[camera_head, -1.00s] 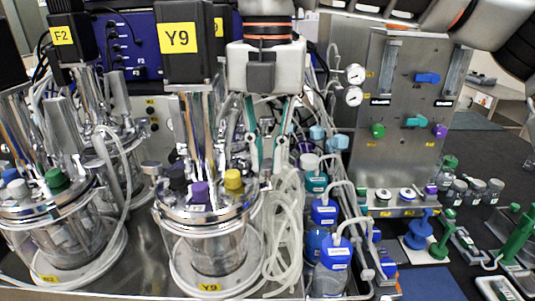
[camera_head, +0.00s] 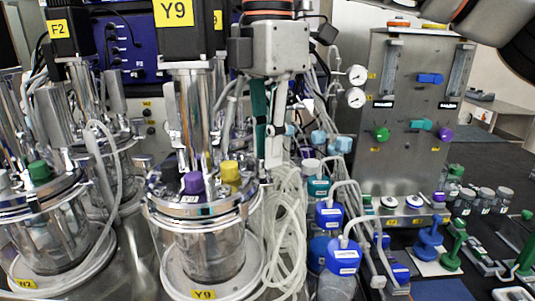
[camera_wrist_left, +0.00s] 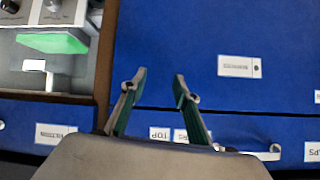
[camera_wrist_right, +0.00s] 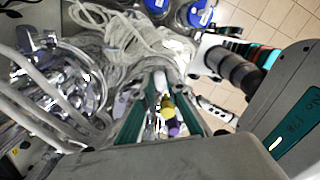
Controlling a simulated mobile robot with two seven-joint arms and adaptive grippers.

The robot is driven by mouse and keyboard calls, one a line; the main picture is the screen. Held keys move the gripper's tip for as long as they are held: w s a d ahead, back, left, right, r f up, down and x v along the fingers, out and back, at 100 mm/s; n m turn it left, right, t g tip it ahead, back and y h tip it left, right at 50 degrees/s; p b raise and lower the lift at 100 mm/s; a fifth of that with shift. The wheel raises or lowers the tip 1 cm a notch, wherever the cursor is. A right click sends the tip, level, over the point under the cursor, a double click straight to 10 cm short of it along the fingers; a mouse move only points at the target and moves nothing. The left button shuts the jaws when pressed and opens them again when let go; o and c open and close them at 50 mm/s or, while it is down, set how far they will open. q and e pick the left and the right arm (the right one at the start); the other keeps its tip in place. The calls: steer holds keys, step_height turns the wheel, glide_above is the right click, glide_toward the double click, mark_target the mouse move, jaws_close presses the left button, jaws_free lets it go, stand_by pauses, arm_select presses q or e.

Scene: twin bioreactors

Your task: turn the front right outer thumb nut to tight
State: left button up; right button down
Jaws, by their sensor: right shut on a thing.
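The Y9 bioreactor (camera_head: 203,255) stands front centre in the head view, a glass vessel with a metal lid (camera_head: 200,205) bearing a purple cap (camera_head: 194,183) and a yellow cap (camera_head: 229,172). My right gripper (camera_head: 266,168) points down at the lid's right edge. It is shut on a small metal part there, apparently the thumb nut, which its fingers largely hide. In the right wrist view the fingers (camera_wrist_right: 163,88) are close around a pale metal piece, with the yellow and purple caps behind. My left gripper (camera_wrist_left: 155,85) is open and empty above blue drawer fronts.
A bundle of clear tubing (camera_head: 285,225) hangs just right of the vessel. Blue-capped bottles (camera_head: 328,213) stand beyond it. Another vessel (camera_head: 45,235) stands close on the left. A metal valve panel (camera_head: 405,130) rises at the right.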

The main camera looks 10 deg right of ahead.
steer(key=shift+m+b, duration=0.65)
steer(key=shift+m, duration=1.35)
steer(key=shift+r, duration=0.1)
steer(key=c, duration=2)
jaws_free()
step_height(320, 180, up, 12)
steer(key=shift+f, duration=0.1)
